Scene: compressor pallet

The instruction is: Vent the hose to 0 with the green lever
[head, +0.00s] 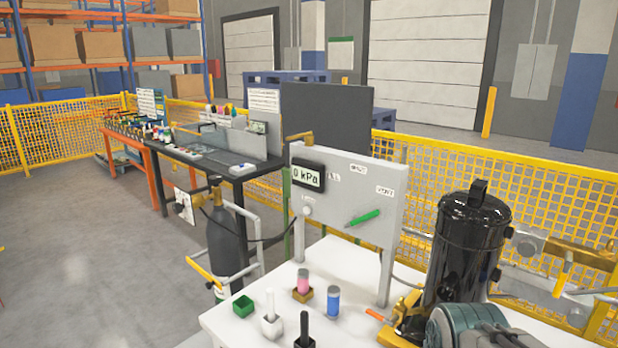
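The green lever (362,218) is on the front of a light grey upright panel (345,190). It slants up to the right, its right end below the label VENT (385,190). Two more small labels are on the panel, too small to read surely. A dark-framed display (308,175) at the panel's upper left reads 0 kPa. A thin black hose (262,241) runs from near the dark gas cylinder (228,240) towards the panel's left side. I cannot see where its ends join. My gripper is not seen in this view.
A white table (260,318) below the panel carries small coloured blocks and pegs (303,282). A black tank (465,245) and a teal motor (470,325) stand close on the right. Yellow mesh fencing (540,200) runs behind. Open floor (90,250) lies to the left.

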